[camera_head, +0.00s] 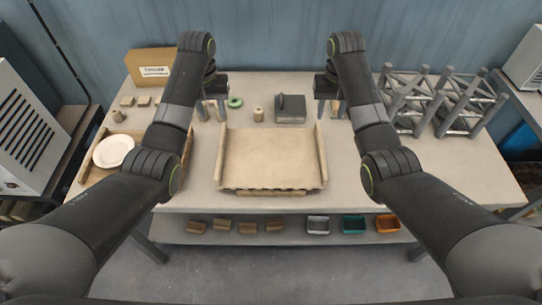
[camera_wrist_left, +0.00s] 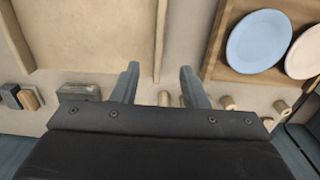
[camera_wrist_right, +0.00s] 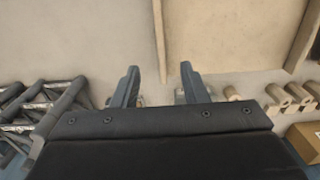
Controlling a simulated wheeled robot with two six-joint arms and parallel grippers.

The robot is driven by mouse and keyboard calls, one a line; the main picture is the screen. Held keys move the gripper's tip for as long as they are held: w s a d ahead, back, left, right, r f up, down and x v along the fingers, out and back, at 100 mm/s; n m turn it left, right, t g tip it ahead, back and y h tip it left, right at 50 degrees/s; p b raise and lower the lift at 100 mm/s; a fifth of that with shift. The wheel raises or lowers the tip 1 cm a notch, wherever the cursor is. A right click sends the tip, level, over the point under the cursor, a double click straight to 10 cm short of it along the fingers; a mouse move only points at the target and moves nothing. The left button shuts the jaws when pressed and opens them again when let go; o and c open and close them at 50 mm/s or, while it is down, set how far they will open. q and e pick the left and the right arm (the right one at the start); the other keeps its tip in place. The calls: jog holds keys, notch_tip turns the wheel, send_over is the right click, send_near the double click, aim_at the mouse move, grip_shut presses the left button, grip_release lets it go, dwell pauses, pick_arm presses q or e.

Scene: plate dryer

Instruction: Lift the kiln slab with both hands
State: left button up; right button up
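The kiln slab (camera_head: 270,158) is a flat beige board with raised side rails, resting on the middle of the table. It also shows in the left wrist view (camera_wrist_left: 95,32) and right wrist view (camera_wrist_right: 225,35). My left gripper (camera_head: 210,109) is open and empty by the far end of the slab's left rail. In the left wrist view its fingers (camera_wrist_left: 160,85) stand either side of the rail's line. My right gripper (camera_head: 329,107) is open and empty by the far end of the right rail. Its fingers (camera_wrist_right: 160,85) flank that rail's line. Neither gripper visibly touches the slab.
A wooden tray (camera_head: 90,180) with plates stands at the left. A grey tube rack (camera_head: 437,100) stands at the right. A dark block (camera_head: 290,110), a green ring (camera_head: 235,102) and a small cylinder (camera_head: 258,115) lie behind the slab. A cardboard box (camera_head: 146,66) is at the back left.

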aim_at(220, 148)
pick_arm(q)
notch_tip(220, 148, down, 17)
jog(key=shift+f, duration=0.1)
pick_arm(e)
notch_tip(220, 148, down, 17)
jog(key=shift+f, duration=0.1)
pick_arm(q)
grip_shut()
pick_arm(e)
grip_shut()
dwell(1.0)
